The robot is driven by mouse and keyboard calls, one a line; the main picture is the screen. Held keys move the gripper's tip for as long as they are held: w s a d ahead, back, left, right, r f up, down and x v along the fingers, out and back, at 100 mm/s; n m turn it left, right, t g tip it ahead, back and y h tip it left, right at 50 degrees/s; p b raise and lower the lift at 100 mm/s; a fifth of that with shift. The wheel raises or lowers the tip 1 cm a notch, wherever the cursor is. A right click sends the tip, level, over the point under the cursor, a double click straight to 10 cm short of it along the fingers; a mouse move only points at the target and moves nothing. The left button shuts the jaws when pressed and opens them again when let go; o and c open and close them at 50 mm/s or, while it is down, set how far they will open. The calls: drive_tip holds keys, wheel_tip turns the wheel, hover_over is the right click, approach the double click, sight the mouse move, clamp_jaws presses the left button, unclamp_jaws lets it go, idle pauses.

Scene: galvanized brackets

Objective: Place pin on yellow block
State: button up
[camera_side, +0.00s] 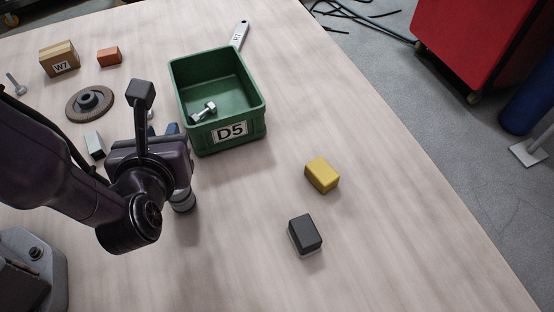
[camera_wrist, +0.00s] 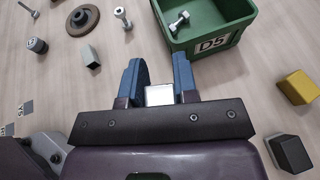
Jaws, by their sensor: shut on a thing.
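My gripper (camera_wrist: 159,88) has blue fingers, shut on a pale metallic piece (camera_wrist: 159,95). Only a square, bright face of this piece shows between the fingers, so I cannot tell its full shape or confirm that it is the pin.
The green D5 bin (camera_side: 245,143), with a bolt (camera_side: 203,112) inside, stands between my gripper and the yellow block. A black block (camera_side: 305,236) lies in front of the yellow block. A disc (camera_side: 90,103), grey block (camera_side: 95,145) and wooden block (camera_side: 60,58) lie left.

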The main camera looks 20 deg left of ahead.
drive_tip(key=w+d+r+m+t+h, duration=0.2)
drive_tip(key=w+d+m+h, duration=0.3)
drive_tip(key=d+h, duration=0.1)
drive_tip(key=m+g+h, duration=0.1)
drive_tip(key=m+h, duration=0.5)
hover_over(329, 164)
drive_tip(key=f, duration=0.9)
drive_tip(key=shift+s+a, duration=0.15)
drive_tip(key=shift+s, duration=0.05)
drive_tip(key=shift+w+f, duration=0.1)
drive_tip(key=shift+f, duration=0.05)
drive_tip(key=shift+w+f, duration=0.1)
drive_tip(key=shift+f, duration=1.5)
